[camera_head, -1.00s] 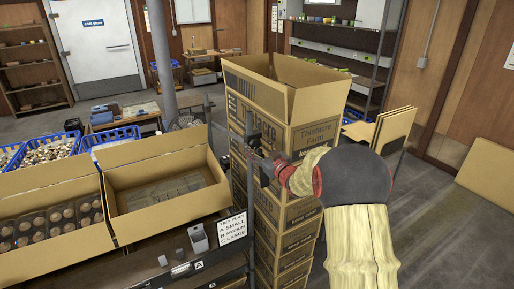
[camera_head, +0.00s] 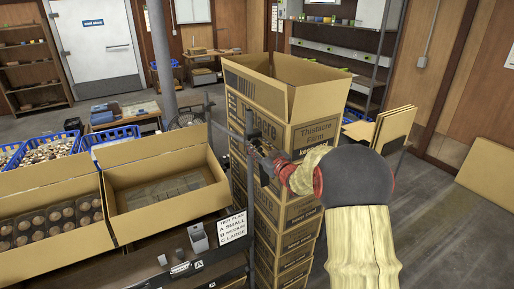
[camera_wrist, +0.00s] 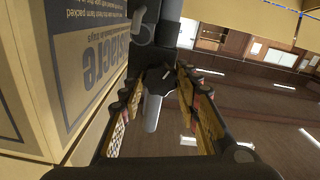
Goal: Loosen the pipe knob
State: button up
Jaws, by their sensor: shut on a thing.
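The dark upright pipe (camera_head: 250,135) stands at the rack's right end, beside the tall stack of boxes. My gripper (camera_head: 266,165) is at this pipe, and its fingers are small and partly hidden there. In the wrist view the pipe (camera_wrist: 170,22) runs down from the top edge to a dark knob (camera_wrist: 157,80). My gripper (camera_wrist: 154,92) has its two padded fingers on either side of the knob and is shut on it. A light grey cylindrical piece (camera_wrist: 153,112) sticks out between the fingers. The exact finger contacts are hard to see.
Stacked cardboard boxes (camera_head: 300,138) stand close to the gripper and fill the wrist view's left side (camera_wrist: 60,60). An open carton (camera_head: 160,222) and a sign (camera_head: 232,227) are to the left. The floor at right (camera_head: 445,230) is mostly clear.

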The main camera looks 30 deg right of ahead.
jog(key=n+b, duration=0.2)
jog(key=b, duration=0.1)
jog(key=n+b, duration=0.2)
jog(key=b, duration=0.2)
jog(key=shift+f, duration=0.35)
jog(key=n+b, duration=0.4)
jog(key=b, duration=0.2)
jog(key=shift+n, duration=0.4)
jog(key=n+b, duration=0.5)
jog(key=b, duration=0.1)
jog(key=shift+r, duration=0.1)
jog(key=n+b, duration=0.5)
jog(key=n, duration=0.1)
jog(key=shift+b, duration=0.3)
jog(key=n+b, duration=0.4)
jog(key=n, duration=0.1)
jog(key=n+b, duration=0.3)
jog(key=n, duration=0.6)
jog(key=shift+r, duration=0.1)
jog(key=n, duration=0.5)
jog(key=shift+n, duration=0.4)
